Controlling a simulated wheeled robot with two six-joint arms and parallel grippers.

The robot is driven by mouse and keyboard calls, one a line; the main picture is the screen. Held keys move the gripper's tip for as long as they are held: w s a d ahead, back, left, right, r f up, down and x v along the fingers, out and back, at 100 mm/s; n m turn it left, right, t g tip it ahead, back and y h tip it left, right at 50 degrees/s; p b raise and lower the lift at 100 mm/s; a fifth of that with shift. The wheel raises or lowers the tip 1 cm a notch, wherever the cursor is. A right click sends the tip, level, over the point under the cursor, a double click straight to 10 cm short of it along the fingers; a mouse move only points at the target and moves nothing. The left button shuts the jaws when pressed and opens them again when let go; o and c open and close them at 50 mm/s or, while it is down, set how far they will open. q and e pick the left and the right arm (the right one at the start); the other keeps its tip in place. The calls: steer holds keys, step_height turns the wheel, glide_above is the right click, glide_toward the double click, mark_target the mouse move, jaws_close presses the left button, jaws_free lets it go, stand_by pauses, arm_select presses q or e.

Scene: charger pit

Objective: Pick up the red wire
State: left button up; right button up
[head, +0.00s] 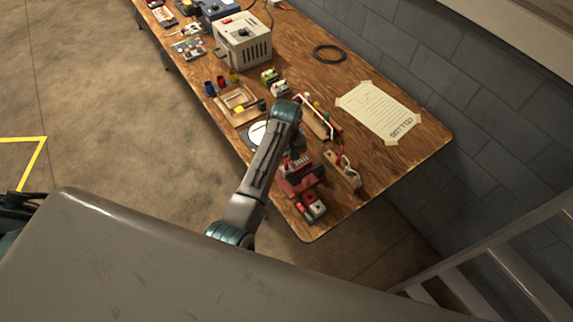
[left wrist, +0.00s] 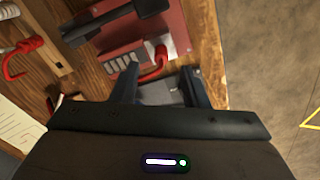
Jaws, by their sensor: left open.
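In the left wrist view a short, curved red wire (left wrist: 156,64) stands out from the red board (left wrist: 172,22), just ahead of and between my fingertips. My left gripper (left wrist: 160,76) is open, one finger on each side of the wire's lower end; I cannot tell whether either touches it. A second red, hooked wire end (left wrist: 20,62) shows at the left, by a wooden strip. In the head view my arm partly hides the red board (head: 290,185). Red wire also shows on a wooden block (head: 343,173) to its right. My right gripper is not in view.
The wooden bench (head: 375,175) also holds a grey box (head: 243,42), a black cable coil (head: 330,54) and a taped paper (head: 380,110). A small red-and-grey block (head: 312,207) sits near the front corner. A dark lever (left wrist: 115,22) crosses the board.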

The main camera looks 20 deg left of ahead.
mark_target(286, 164)
arm_select(q)
steer(key=f, duration=0.1)
steer(key=f+p, duration=0.1)
steer(key=f, duration=0.1)
steer(key=shift+s+d+f, duration=0.1)
steer(key=shift+s+f, duration=0.1)
steer(key=shift+s, duration=0.15)
steer(key=shift+f, duration=0.45)
jaws_close()
steer(key=shift+r, duration=0.15)
